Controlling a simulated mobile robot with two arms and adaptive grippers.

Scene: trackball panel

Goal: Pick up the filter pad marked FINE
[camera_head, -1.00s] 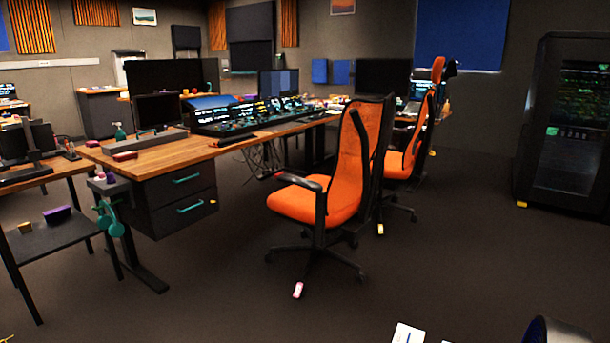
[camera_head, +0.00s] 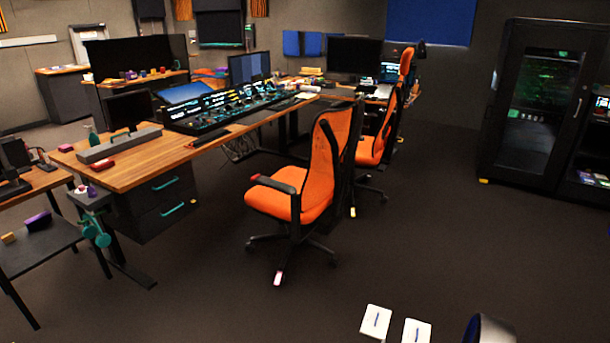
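No pad with readable FINE lettering shows in the head view. Two flat white pieces lie near the bottom edge: a left white piece (camera_head: 376,321) with a short dark blue mark, and a right white piece (camera_head: 416,331) with a similar mark, cut off by the frame. Their marks are too small to read, and I cannot tell whether either is a filter pad. Neither of my grippers is in view.
A wooden desk (camera_head: 140,172) with a console (camera_head: 225,107) stands left of centre. An orange chair (camera_head: 300,185) stands beside it. A dark cabinet (camera_head: 482,150) is at right. A rounded blue and silver object (camera_head: 488,329) is cut off at the bottom. The floor (camera_head: 430,240) between is open.

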